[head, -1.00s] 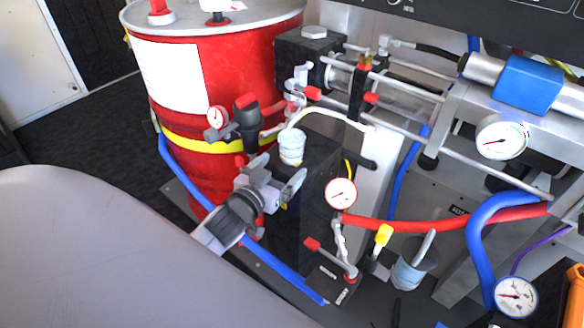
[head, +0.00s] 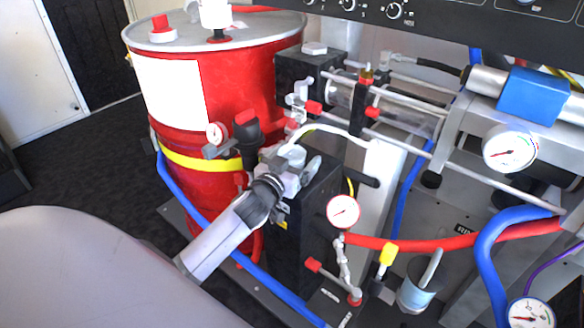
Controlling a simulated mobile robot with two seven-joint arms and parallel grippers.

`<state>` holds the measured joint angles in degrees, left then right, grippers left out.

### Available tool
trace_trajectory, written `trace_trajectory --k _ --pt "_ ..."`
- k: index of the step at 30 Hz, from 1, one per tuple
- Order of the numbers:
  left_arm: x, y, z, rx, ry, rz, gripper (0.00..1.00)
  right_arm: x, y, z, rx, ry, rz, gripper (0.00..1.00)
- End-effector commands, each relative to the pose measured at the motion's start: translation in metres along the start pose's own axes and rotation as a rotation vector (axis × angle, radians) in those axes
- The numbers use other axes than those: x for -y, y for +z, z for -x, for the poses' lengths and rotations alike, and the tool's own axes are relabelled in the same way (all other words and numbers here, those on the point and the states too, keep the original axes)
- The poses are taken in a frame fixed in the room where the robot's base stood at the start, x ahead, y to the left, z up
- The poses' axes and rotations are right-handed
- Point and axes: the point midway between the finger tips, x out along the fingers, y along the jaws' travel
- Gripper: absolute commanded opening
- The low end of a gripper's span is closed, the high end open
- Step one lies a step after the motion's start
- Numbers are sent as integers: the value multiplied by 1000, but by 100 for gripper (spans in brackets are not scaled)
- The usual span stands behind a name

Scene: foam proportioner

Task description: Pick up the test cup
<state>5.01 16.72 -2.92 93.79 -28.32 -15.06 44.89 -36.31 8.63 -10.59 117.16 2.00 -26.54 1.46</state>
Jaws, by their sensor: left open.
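A small whitish cup (head: 292,153) stands on top of the black box, under the curved white hose. My left gripper (head: 293,168) is open, with its fingers on either side of the cup, and hides its lower part. I cannot tell whether the fingers touch it. A second translucent cup (head: 414,298) with a pale blue band stands at the lower right, with a grey stick leaning out of it. The frame does not show which one is the test cup. My right gripper is not in view.
The red drum (head: 240,70) with a yellow band stands behind the gripper. A valve with a black and red handle (head: 248,130) is close on its left. A round gauge (head: 343,211) and red hose (head: 450,243) lie to the right. The black box (head: 300,240) is below.

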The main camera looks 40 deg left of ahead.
Motion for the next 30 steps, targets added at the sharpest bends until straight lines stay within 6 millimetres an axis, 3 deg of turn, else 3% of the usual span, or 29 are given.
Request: trace_trajectory --k 9,14,30 --pt "0 0 -3 0 0 0 90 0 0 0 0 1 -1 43" --pt "0 0 -3 0 0 0 38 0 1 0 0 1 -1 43" --pt "1 -6 -5 0 1 1 38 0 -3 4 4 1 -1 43"
